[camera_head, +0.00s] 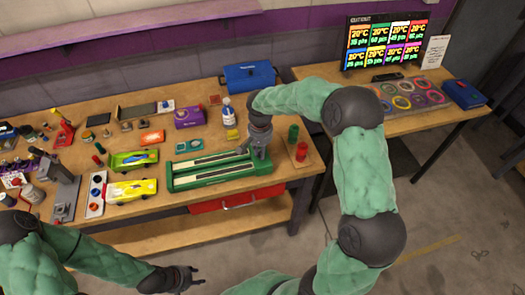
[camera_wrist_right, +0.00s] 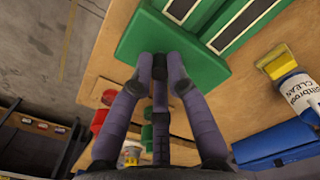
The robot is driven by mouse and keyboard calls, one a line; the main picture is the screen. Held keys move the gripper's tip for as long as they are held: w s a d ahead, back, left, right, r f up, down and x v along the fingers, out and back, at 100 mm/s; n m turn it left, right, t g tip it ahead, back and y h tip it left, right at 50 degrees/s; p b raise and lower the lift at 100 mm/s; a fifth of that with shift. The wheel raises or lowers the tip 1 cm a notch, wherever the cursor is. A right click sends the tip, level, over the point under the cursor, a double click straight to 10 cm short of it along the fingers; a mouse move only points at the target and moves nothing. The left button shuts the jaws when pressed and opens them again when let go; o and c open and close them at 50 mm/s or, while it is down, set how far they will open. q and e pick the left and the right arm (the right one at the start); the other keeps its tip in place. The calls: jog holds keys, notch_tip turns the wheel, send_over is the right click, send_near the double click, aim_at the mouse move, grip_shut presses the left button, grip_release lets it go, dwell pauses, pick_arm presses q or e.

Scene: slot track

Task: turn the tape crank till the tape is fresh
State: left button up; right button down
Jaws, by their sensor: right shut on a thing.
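The green tape device (camera_head: 225,178) lies on the workbench with two pale strips set in dark slots along its top. It also shows at the top of the right wrist view (camera_wrist_right: 150,35). My right gripper (camera_head: 260,152) reaches down at the device's right end. In the right wrist view its fingertips (camera_wrist_right: 160,62) are close together against the green body, shut on the tape crank. The crank itself is mostly hidden by the fingers. My left gripper (camera_head: 195,278) is empty, fingers apart, in front of the bench and away from the device.
Red and green cylinders (camera_head: 301,152) stand just right of the device. Toy cars (camera_head: 131,190) lie to the left. A lit screen (camera_head: 386,44) stands on the right table.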

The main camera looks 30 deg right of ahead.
jog(key=m, duration=0.3)
jog(key=a+m, duration=0.1)
jog(key=m, duration=0.1)
jog(key=shift+w, duration=0.4)
dwell(0.3)
jog(key=c, duration=1.2)
grip_release()
notch_tip(320, 180, up, 12)
